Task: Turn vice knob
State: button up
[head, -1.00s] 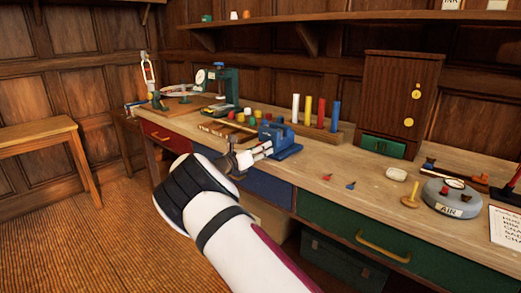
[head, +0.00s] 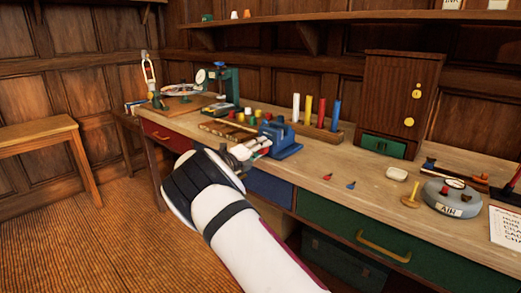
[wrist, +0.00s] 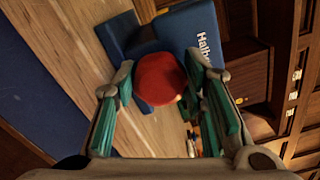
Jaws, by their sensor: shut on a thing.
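The blue vice (head: 284,143) sits near the front edge of the workbench. In the wrist view, its body (wrist: 190,25) carries white lettering that is partly cut off. The round red vice knob (wrist: 158,80) faces the wrist camera. My gripper (wrist: 161,76) has one finger on each side of the knob and is shut on it. In the head view, my gripper (head: 254,148) is at the front of the vice, and the knob is mostly hidden by the fingers.
A wooden rack (head: 318,127) with coloured rods stands behind the vice. A grey round AIR container (head: 452,198) is at the right. Drawers line the bench front, beside my arm.

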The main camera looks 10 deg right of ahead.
jog(key=n, duration=0.4)
jog(key=shift+f+n, duration=0.2)
jog(key=shift+n, duration=0.1)
jog(key=n, duration=0.4)
jog(key=shift+n, duration=0.3)
jog(key=o, duration=1.2)
jog(key=shift+s+a, duration=0.1)
jog(key=shift+a, duration=0.05)
jog(key=shift+v, duration=3.85)
jog(key=shift+r, duration=0.1)
